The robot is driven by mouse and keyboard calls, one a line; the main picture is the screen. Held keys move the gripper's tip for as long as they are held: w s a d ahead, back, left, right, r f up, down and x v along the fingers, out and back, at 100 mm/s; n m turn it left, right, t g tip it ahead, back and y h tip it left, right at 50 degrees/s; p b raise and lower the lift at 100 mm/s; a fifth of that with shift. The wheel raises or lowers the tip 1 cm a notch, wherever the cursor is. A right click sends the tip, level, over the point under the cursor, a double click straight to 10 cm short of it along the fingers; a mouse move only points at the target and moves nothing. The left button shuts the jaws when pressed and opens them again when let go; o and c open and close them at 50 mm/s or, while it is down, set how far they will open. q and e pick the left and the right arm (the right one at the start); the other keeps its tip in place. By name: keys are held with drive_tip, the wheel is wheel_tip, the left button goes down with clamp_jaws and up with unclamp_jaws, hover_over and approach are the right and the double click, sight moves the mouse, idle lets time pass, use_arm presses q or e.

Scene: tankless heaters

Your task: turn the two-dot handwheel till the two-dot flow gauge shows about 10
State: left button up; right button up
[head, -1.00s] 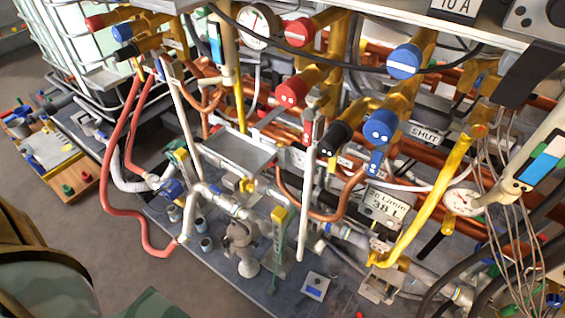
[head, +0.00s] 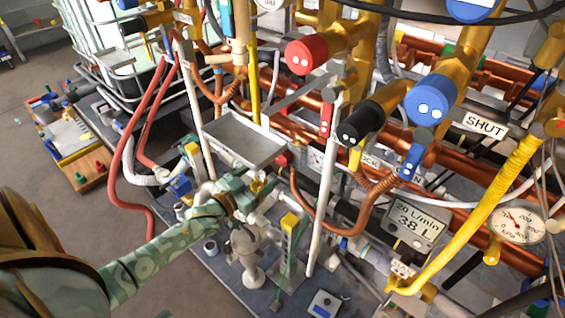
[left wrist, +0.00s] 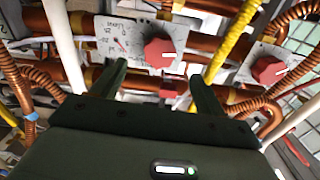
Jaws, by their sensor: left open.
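I cannot tell which is the named handwheel. A plate reading "20 L/min, 38 L" (head: 415,225) hangs lower right; whether it bears dots is unclear. My left gripper (head: 250,192) is below and left of these fittings, beside a grey tray. In the left wrist view its fingers (left wrist: 158,74) are open and empty. A red knob (left wrist: 160,52) on a marked plate shows beyond them. My right gripper is out of view.
The grey tray (head: 243,135) and a white upright pipe (head: 325,190) are near the gripper. A yellow pipe (head: 490,210) and a round dial (head: 515,223) are at right. Red hoses (head: 125,160) hang at left. Open floor lies farther left.

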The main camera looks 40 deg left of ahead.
sight(280, 160)
use_arm(q)
drive_tip(key=w+b, duration=0.1)
drive_tip(key=w, duration=0.4)
drive_tip(key=w+b, duration=0.1)
drive_tip(key=w, duration=0.1)
drive_tip(key=shift+w+d+f+b, duration=0.25)
drive_tip(key=shift+b, duration=0.05)
drive_tip(key=shift+w+r, duration=0.15)
drive_tip(key=shift+w, duration=0.55)
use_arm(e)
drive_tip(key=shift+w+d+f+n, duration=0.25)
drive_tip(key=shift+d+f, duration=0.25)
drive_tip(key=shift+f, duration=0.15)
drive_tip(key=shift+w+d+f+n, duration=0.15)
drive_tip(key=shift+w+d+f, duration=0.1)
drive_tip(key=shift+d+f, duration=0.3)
use_arm(q)
drive_tip(key=shift+d+r, duration=0.1)
drive_tip(key=c, duration=1)
